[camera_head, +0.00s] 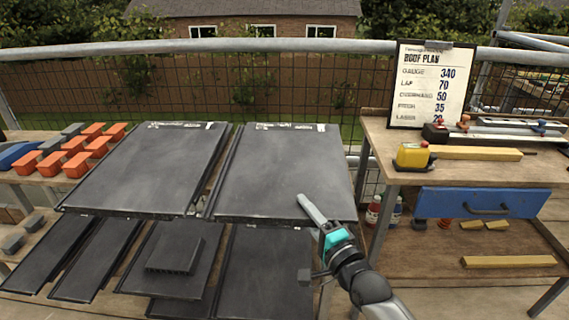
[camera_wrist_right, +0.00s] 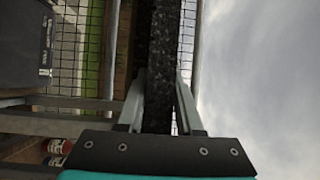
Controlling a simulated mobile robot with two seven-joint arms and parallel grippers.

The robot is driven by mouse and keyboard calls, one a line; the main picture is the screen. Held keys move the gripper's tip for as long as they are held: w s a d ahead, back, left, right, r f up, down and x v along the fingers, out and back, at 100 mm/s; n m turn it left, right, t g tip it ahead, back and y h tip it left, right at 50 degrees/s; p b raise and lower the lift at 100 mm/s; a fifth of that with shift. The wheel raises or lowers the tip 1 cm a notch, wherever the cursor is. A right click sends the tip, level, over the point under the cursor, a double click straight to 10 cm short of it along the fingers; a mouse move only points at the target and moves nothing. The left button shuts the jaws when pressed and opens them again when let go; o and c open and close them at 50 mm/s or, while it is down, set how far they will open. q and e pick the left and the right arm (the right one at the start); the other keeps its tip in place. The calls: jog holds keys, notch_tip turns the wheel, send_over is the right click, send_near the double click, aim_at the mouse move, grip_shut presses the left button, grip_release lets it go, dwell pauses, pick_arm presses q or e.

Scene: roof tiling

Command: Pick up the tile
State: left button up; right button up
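Two large dark grey roof tiles lie side by side, tilted on a rack: the left tile (camera_head: 150,168) and the right tile (camera_head: 278,172), both with white labels on the far edge. My right gripper (camera_head: 312,212) is at the front right part of the right tile, with one pale finger over its top face. In the right wrist view, its two fingers (camera_wrist_right: 160,100) stand on both sides of a dark speckled edge (camera_wrist_right: 162,50), seemingly the right tile's. Whether they press on it is not clear. My left gripper is out of view.
More dark tiles (camera_head: 98,258) lie below, with a small dark block (camera_head: 175,254) on one. Orange and grey blocks (camera_head: 77,164) sit at the left.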

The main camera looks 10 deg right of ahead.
grip_shut()
dwell(0.8)
jog(key=shift+r, duration=0.3)
